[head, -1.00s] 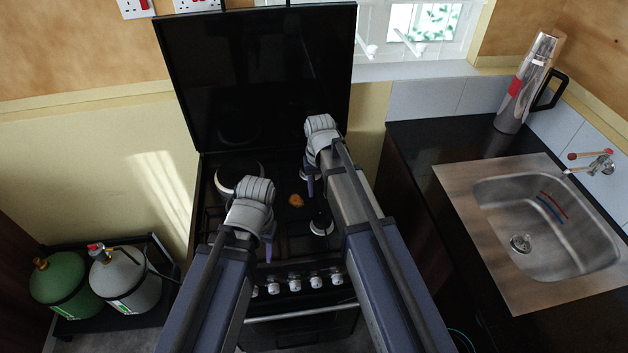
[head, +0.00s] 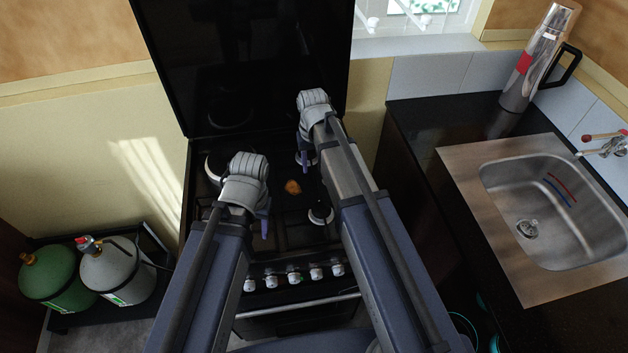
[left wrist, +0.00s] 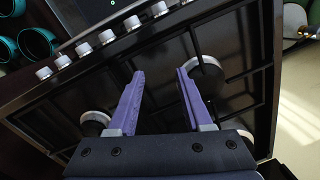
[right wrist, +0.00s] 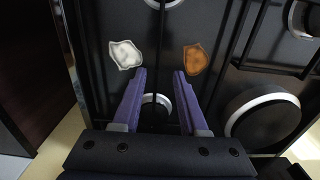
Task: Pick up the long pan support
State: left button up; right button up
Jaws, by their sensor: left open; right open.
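The black pan support shows as thin dark bars over the black hob in the left wrist view (left wrist: 232,68) and the right wrist view (right wrist: 268,70). Dark on dark, its ends and outline are hard to tell. My left gripper (head: 265,224) is open and empty over the hob's front left part; its purple fingers (left wrist: 159,73) point toward the bars and the knob row. My right gripper (head: 303,158) is open and empty over the rear right part. Neither gripper visibly holds the support.
The black lid (head: 240,65) stands raised behind the hob. A brown stain (head: 293,187) and a white patch (right wrist: 125,55) lie on the hob. Control knobs (head: 294,278) line the front. A sink (head: 555,210) and flask (head: 540,55) are right; gas bottles (head: 118,270) are left.

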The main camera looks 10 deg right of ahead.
aim_at(314, 174)
pick_arm(q)
jog(key=shift+f+b, duration=2.6)
jog(key=shift+f, duration=0.05)
pick_arm(e)
jog(key=shift+w+d+f, duration=0.1)
jog(key=shift+f, duration=1.25)
jog(key=shift+w+d+f, duration=0.1)
jog(key=shift+f, duration=1.2)
pick_arm(q)
jog(key=shift+r, duration=0.1)
pick_arm(e)
jog(key=shift+r, duration=0.1)
grip_shut()
